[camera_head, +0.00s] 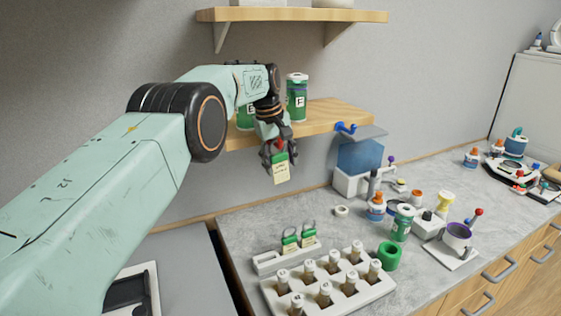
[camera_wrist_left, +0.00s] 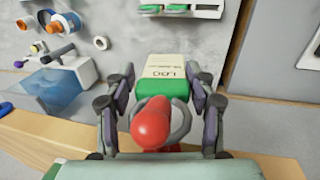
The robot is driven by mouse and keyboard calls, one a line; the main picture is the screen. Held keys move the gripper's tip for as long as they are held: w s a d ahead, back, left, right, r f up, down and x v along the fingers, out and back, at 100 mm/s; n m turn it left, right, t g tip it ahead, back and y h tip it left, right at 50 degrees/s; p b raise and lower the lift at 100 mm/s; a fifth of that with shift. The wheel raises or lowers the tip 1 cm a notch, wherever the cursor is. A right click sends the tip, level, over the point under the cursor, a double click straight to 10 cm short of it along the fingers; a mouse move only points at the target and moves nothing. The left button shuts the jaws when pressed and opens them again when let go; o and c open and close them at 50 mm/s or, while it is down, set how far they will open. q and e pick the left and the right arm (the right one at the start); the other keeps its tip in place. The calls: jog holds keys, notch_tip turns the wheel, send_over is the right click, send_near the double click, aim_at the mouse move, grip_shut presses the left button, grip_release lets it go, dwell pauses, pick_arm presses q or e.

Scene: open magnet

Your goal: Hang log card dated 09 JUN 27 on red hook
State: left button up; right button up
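A small log card (camera_head: 281,174) with a cream face and green top is below the shelf edge. In the left wrist view the card (camera_wrist_left: 171,68) shows "LOG" upside down; its date is too small to read. My left gripper (camera_head: 279,156) has its fingers on both sides of the card's green top, and they look closed on it. The red hook (camera_wrist_left: 152,122) is close to the wrist camera, also visible in the head view (camera_head: 280,146). The card's grey ring (camera_wrist_left: 181,122) curves around the hook's tip in the picture; whether it rests on it is unclear. My right gripper is out of view.
Two more green-topped cards (camera_head: 299,240) stand in a white holder on the grey counter (camera_head: 240,222). A white rack (camera_head: 340,291) of vials is in front. The wooden shelf (camera_head: 330,114) carries green canisters and a blue hook (camera_head: 345,127). Bottles and instruments crowd the right.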

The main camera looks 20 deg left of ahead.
pick_arm(q)
jog(key=shift+o, duration=1.1)
jog(key=shift+d, duration=0.1)
jog(key=v, duration=1.1)
jog(key=shift+r, duration=0.4)
jog(key=shift+s, duration=0.1)
